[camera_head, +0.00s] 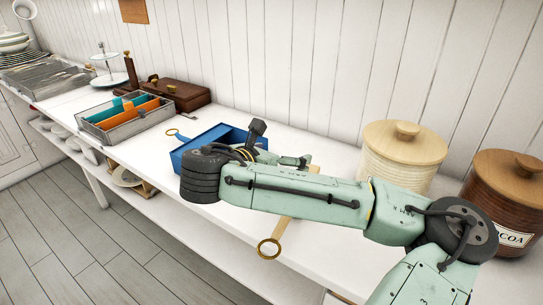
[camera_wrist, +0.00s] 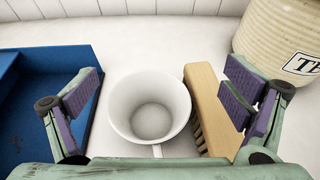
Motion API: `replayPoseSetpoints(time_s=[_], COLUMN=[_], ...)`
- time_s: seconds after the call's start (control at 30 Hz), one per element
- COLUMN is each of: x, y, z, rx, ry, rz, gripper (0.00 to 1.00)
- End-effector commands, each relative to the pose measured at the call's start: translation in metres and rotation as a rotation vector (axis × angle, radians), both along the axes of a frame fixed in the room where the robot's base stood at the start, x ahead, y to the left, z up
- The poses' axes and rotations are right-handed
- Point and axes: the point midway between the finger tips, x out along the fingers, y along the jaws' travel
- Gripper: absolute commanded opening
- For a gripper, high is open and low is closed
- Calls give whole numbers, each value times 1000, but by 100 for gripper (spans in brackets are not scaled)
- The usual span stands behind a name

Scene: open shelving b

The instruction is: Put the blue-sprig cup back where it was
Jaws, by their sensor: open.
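A white cup (camera_wrist: 174,97) stands upright on the white shelf top in the wrist view, its open mouth facing my camera and its handle towards me. It looks empty, and no blue sprig shows on the side I can see. My gripper (camera_wrist: 155,98) is open, with one purple-padded finger on each side of the cup and gaps between pads and cup. In the head view my arm hides the cup.
A wooden brush (camera_wrist: 210,105) lies close to the cup's right, by the right finger. A blue tray (camera_wrist: 52,85) is on the left. A cream tea canister (camera_wrist: 275,40) stands behind right, a brown cocoa canister (camera_head: 508,195) beyond. A grey divided tray (camera_head: 125,118) sits further left.

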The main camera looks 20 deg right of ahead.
Motion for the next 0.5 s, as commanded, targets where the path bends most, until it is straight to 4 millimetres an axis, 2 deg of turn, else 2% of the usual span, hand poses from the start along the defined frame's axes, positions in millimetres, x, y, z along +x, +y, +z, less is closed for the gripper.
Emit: replayPoseSetpoints(time_s=[0.07,0.17,0.5], x=[0,-4,-35], y=[0,7,45], z=[13,16,34], rx=[-1,-7,-10], ry=[-2,-3,-2], rz=[0,4,2], gripper=[94,94,94])
